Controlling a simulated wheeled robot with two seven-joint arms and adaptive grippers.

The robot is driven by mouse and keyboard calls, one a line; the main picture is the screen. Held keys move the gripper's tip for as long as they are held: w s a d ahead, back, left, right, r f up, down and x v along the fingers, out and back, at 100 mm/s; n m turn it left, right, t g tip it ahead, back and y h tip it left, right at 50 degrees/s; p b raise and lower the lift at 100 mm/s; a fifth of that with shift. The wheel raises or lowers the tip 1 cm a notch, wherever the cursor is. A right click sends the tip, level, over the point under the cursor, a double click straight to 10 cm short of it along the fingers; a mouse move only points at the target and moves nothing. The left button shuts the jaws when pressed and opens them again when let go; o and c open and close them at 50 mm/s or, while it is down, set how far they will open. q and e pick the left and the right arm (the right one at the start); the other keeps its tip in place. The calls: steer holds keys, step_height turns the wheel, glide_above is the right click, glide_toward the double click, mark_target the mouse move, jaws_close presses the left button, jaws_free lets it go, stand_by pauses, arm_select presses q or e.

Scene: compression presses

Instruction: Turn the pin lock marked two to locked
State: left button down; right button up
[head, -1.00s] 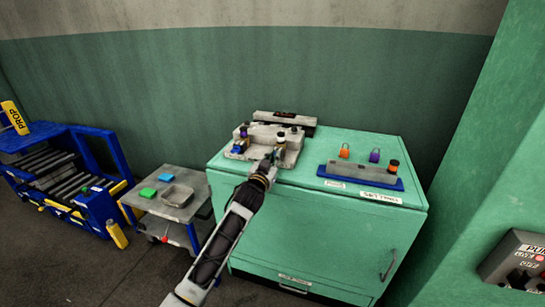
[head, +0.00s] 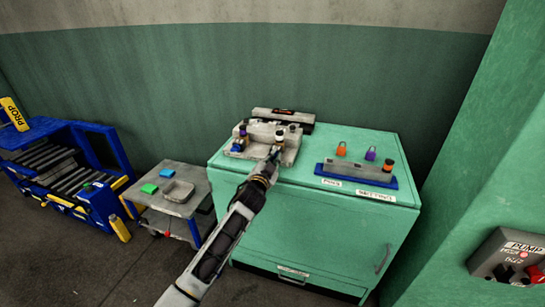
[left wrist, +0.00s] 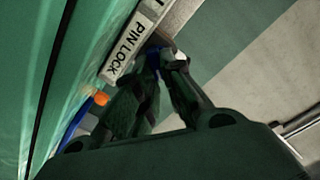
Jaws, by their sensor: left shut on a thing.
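A grey press fixture (head: 258,131) stands on the left part of the green cabinet top. It has a dark, purple-tinted post (head: 243,131) at its left and a pale-banded post (head: 279,135) at its right. My left gripper (head: 275,153) reaches the fixture's front right side. In the left wrist view, a white plate reading PIN LOCK (left wrist: 127,46) lies beside the fingers; its number is not readable. The left fingers are shut on a small blue part (left wrist: 154,56) next to this plate, mostly hidden between the fingertips. My right gripper is not in view.
A blue-based grey rack (head: 358,172) with orange and purple pieces sits on the cabinet top (head: 300,182) at right. A grey cart (head: 160,202) and a blue roller stand (head: 62,165) are at left. A pump switch box (head: 510,258) is at lower right.

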arm_select(q)
steer(key=shift+f+m+p, duration=0.1)
steer(key=shift+m+p, duration=0.45)
steer(key=shift+m, duration=0.55)
steer(key=shift+s+d+f+m+p, duration=0.1)
steer(key=shift+m+p, duration=0.2)
steer(key=shift+m, duration=0.3)
steer(key=shift+d+m+p, duration=0.1)
steer(key=shift+m+p, duration=0.15)
steer(key=shift+m, duration=0.35)
steer(key=m+p, duration=0.1)
steer(key=m, duration=0.2)
steer(key=shift+f+m, duration=0.15)
steer(key=shift+m, duration=0.15)
steer(key=shift+f+m+p, duration=0.2)
steer(key=shift+m+p, duration=0.15)
steer(key=shift+m, duration=1.05)
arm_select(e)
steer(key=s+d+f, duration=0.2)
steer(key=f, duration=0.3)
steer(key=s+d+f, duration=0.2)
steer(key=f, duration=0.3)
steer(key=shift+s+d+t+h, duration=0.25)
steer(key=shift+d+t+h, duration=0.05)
arm_select(q)
steer(key=c, duration=1.5)
jaws_free()
steer(key=shift+s, duration=0.1)
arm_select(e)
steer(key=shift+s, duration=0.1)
